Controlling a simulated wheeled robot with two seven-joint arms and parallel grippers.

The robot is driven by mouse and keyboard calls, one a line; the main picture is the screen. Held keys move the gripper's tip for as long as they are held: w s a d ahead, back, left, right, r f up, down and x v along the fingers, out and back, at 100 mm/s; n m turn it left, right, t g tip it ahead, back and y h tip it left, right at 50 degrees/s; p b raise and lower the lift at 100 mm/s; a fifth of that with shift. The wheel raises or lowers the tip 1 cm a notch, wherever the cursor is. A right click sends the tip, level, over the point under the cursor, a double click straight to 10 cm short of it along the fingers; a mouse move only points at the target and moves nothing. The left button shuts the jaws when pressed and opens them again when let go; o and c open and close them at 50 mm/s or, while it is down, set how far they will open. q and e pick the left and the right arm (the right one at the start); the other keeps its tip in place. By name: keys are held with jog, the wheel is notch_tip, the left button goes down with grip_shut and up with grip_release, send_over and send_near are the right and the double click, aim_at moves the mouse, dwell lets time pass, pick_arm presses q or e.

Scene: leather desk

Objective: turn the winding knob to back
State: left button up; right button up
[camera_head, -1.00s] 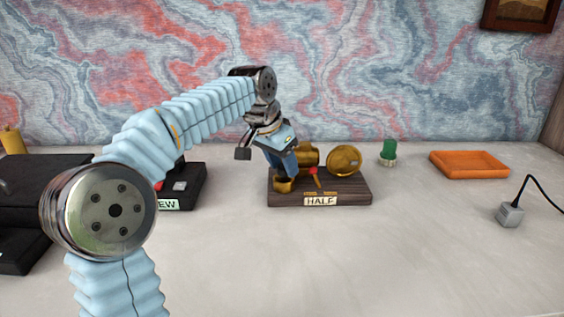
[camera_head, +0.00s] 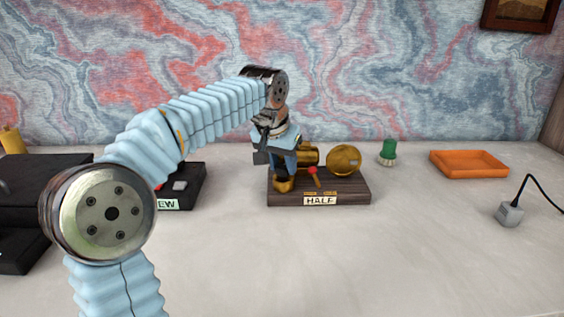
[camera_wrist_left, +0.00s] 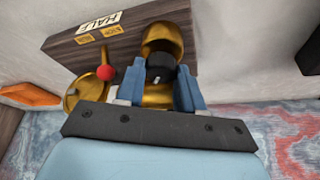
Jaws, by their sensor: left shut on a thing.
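A dark wooden base (camera_head: 345,190) labelled HALF carries a brass device. A round brass disc (camera_head: 345,159) stands at its right, and a red-tipped lever (camera_head: 313,175) is in the middle. The brass winding knob (camera_head: 283,186) is at the left end; it also shows in the left wrist view (camera_wrist_left: 165,32) with a dark middle. My left gripper (camera_head: 284,172) is over this end from above, its blue fingers (camera_wrist_left: 160,88) shut on the knob part between them. The fingers and wrist hide part of the knob and of the brass body. My right gripper is not in view.
A black box labelled with letters ending in EW (camera_head: 185,187) stands left, partly behind my arm. The front desk is clear.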

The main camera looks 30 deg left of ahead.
pick_arm(q)
jog(key=n, duration=0.2)
jog(key=n+y, duration=0.1)
jog(key=shift+d+n, duration=0.2)
jog(key=shift+n, duration=0.2)
jog(key=n+g+y, duration=0.1)
jog(key=n, duration=0.2)
jog(key=shift+w+n+y, duration=0.15)
jog(key=shift+n+y, duration=0.15)
jog(key=n+g, duration=0.1)
jog(key=n, duration=0.2)
jog(key=n+g+y, duration=0.1)
jog(key=n, duration=0.2)
jog(key=shift+w+d, duration=0.15)
jog(key=n+g, duration=0.1)
jog(key=n, duration=0.2)
jog(key=n+g, duration=0.1)
jog(key=n, duration=0.1)
jog(key=shift+w+n+y, duration=0.15)
jog(key=shift+n+y, duration=0.15)
jog(key=shift+n, duration=0.1)
jog(key=n+g, duration=0.2)
jog(key=n, duration=0.2)
jog(key=shift+w+n+h, duration=0.1)
jog(key=shift+n+h, duration=0.3)
jog(key=o, duration=0.8)
jog(key=shift+c, duration=0.2)
